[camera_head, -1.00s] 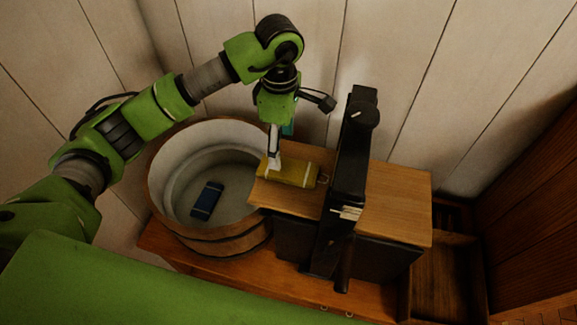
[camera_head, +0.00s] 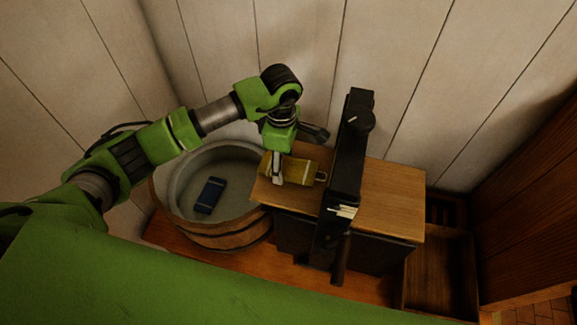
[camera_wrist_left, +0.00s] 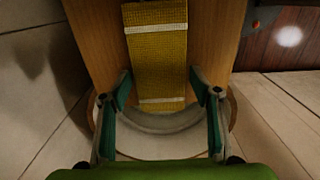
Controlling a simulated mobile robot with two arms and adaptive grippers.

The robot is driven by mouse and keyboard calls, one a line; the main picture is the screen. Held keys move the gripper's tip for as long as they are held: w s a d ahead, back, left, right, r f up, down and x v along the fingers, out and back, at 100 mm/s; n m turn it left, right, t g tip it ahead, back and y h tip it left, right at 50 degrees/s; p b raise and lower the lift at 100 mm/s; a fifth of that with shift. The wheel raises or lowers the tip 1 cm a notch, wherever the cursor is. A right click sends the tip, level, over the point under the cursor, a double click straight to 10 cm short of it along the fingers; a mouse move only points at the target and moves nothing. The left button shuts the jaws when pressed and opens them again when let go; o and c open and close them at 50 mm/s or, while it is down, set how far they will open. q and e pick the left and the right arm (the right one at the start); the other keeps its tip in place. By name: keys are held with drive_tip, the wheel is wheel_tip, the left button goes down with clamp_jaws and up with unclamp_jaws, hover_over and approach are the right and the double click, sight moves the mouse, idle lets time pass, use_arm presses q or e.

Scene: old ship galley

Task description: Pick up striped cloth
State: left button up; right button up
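A yellow striped cloth (camera_head: 299,171) with white bands lies folded flat on a wooden top, with a small loop at its right end. It also shows in the left wrist view (camera_wrist_left: 157,55), running lengthwise between the fingers. My left gripper (camera_head: 277,180) points down over the cloth's left end. In the left wrist view my left gripper (camera_wrist_left: 161,86) is open, one finger on each side of the cloth with gaps between. A second folded cloth, dark blue with pale bands (camera_head: 209,195), lies in the tub. My right gripper is not in view.
A round wooden tub (camera_head: 225,235) stands left of the wooden top (camera_head: 385,200). A tall black upright piece (camera_head: 345,160) stands close to the yellow cloth's right end. An open wooden compartment (camera_head: 440,270) is at the right. Plank walls close off the back.

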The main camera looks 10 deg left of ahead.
use_arm(q)
drive_tip(key=c, duration=0.8)
drive_tip(key=shift+r, duration=0.1)
